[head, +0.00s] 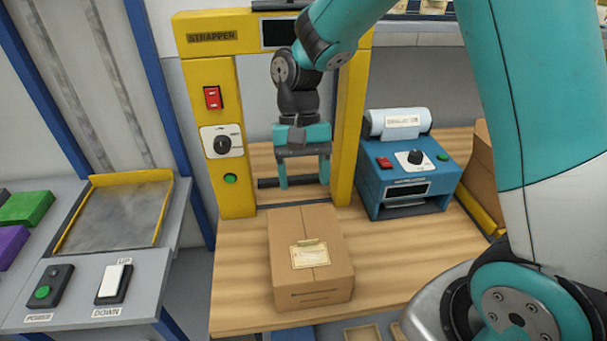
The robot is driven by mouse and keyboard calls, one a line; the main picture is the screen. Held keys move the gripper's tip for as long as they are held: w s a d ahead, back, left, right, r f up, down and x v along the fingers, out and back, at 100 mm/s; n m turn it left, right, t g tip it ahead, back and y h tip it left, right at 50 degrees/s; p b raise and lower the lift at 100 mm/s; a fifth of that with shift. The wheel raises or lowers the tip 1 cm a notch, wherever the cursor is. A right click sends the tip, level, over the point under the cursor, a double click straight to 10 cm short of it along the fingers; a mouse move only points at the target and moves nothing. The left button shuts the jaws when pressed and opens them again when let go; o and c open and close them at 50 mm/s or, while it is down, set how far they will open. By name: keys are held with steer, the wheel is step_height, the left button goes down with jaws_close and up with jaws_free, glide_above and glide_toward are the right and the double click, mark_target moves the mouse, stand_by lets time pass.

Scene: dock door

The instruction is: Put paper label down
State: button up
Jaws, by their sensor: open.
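A cream paper label (311,255) lies flat on top of a closed cardboard box (322,289). A small tan tab or strip shows at the label's upper edge. The box sits on the wooden bench (236,289) in front of the yellow strapper frame (345,130). My gripper (304,186) hangs above and behind the box, inside the frame's opening, fingers pointing down. It is open, and I see nothing between its fingers. It is apart from the label.
A blue label printer (410,172) with a white roll stands right of the strapper. Another cardboard box (482,170) is at the right edge. A grey control panel (80,290) with switches lies left. Bare bench shows around the box.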

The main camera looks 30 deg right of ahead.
steer(key=s+a+r+n+t+y, duration=0.1)
steer(key=s+a+r+n+t, duration=0.1)
steer(key=s+r+n, duration=0.3)
steer(key=s+a+r+n+t+y, duration=0.1)
steer(key=s+a+r+n, duration=0.3)
steer(key=s, duration=0.7)
steer(key=shift+s+r+n+t+y, duration=0.35)
steer(key=shift+r+n+t, duration=0.3)
steer(key=shift+n, duration=0.25)
steer(key=shift+w+f, duration=0.1)
steer(key=shift+f+b, duration=0.55)
steer(key=shift+b, duration=0.05)
steer(key=shift+d, duration=0.15)
